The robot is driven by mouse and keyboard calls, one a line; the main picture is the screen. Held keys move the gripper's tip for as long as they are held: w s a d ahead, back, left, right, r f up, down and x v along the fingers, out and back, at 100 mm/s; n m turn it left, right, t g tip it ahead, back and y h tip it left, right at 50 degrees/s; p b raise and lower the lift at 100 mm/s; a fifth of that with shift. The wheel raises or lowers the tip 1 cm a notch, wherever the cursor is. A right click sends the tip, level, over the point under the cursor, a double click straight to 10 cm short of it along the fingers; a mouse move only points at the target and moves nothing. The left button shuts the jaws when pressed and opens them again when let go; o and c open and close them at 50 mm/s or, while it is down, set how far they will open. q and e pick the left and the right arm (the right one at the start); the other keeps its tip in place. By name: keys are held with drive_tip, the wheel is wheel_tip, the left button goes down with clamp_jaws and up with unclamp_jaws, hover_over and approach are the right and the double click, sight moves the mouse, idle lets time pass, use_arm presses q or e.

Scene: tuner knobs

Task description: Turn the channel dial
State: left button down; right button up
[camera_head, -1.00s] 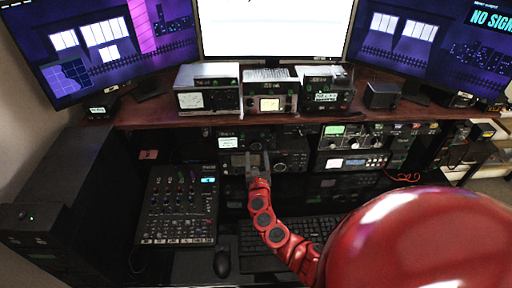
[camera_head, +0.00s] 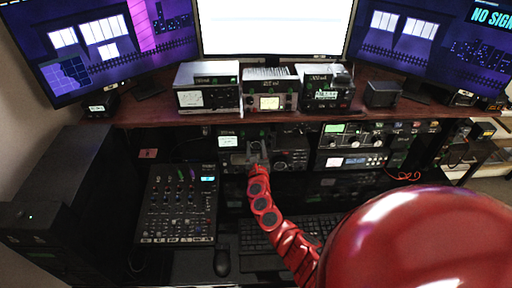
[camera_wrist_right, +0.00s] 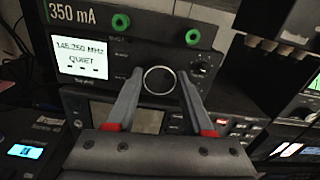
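A radio unit with a lit screen (camera_wrist_right: 80,60) reading "145.750 MHz" and "QUIET" fills the upper part of the right wrist view. A round dial with a bright ring (camera_wrist_right: 159,80) is on its front, right of the screen; I take it as the channel dial. My right gripper (camera_wrist_right: 160,74) is open, with one fingertip on each side of the dial and a small gap visible on both sides. In the head view my right gripper (camera_head: 256,147) is in front of the radio (camera_head: 228,141) and covers the dial. My left gripper is not in view.
Another radio (camera_head: 290,160) sits just below and right. A mixer (camera_head: 178,205) is at the left, with a mouse (camera_head: 222,262) and keyboard (camera_head: 262,240) below. The wooden shelf (camera_head: 150,113) overhangs the radios and carries several more devices.

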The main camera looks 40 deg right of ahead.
clamp_jaws()
drive_tip(key=shift+m, duration=0.3)
drive_tip(key=shift+f+m+b, duration=0.15)
drive_tip(key=shift+m+b, duration=0.95)
drive_tip(key=shift+m, duration=0.1)
drive_tip(key=m+b, duration=0.3)
drive_tip(key=m, duration=0.1)
drive_tip(key=shift+m, duration=0.3)
drive_tip(key=m+b, duration=0.3)
drive_tip(key=m, duration=0.2)
drive_tip(key=shift+d, duration=0.1)
drive_tip(key=shift+m+b, duration=1.15)
drive_tip(key=shift+m, duration=0.45)
